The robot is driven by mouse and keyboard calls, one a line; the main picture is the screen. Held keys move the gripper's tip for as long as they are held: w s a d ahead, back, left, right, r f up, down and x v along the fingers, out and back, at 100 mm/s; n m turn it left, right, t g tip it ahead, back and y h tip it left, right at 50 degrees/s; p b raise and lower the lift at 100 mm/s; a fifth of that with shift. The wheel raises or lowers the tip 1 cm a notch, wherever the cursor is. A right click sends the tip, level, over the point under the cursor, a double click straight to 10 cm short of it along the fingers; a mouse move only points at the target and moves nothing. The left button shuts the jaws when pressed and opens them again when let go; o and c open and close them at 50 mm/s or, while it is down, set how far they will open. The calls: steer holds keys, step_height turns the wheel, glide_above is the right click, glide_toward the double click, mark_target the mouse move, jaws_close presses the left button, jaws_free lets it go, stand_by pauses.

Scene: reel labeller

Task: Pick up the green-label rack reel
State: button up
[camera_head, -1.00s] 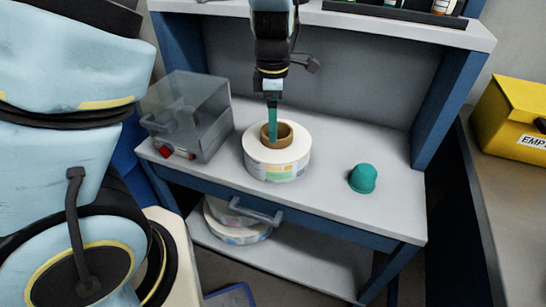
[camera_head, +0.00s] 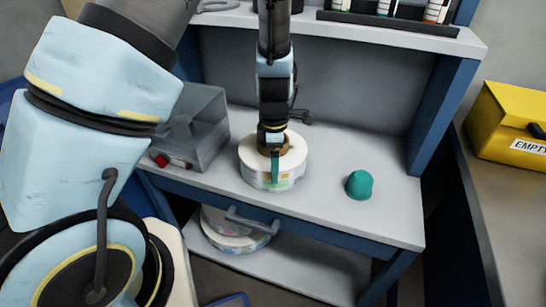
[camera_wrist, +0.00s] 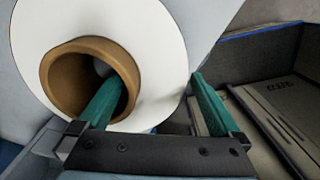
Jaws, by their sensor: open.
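A large white reel (camera_head: 254,172) with a brown core (camera_head: 292,160) lies flat on the grey bench. Its side label (camera_head: 284,182) shows green and orange patches. My gripper (camera_head: 273,168) is over the reel with its teal fingers spread. In the wrist view my gripper (camera_wrist: 160,80) has its left finger inside the brown core (camera_wrist: 62,85) and its right finger outside the white rim (camera_wrist: 170,50), with the reel's ring between them. A gap shows beside the right finger. More reels (camera_head: 228,222) lie on the lower shelf; their label colours are unclear.
A clear grey box (camera_head: 195,125) with a red part stands left of the reel. A teal dome (camera_head: 359,185) sits to its right. A black rack (camera_head: 388,22) of small rolls is on the upper shelf. A yellow bin (camera_head: 508,120) stands far right.

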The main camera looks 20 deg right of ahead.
steer(key=shift+f, duration=0.2)
jaws_close()
stand_by(0.7)
steer(key=shift+d+r, duration=0.1)
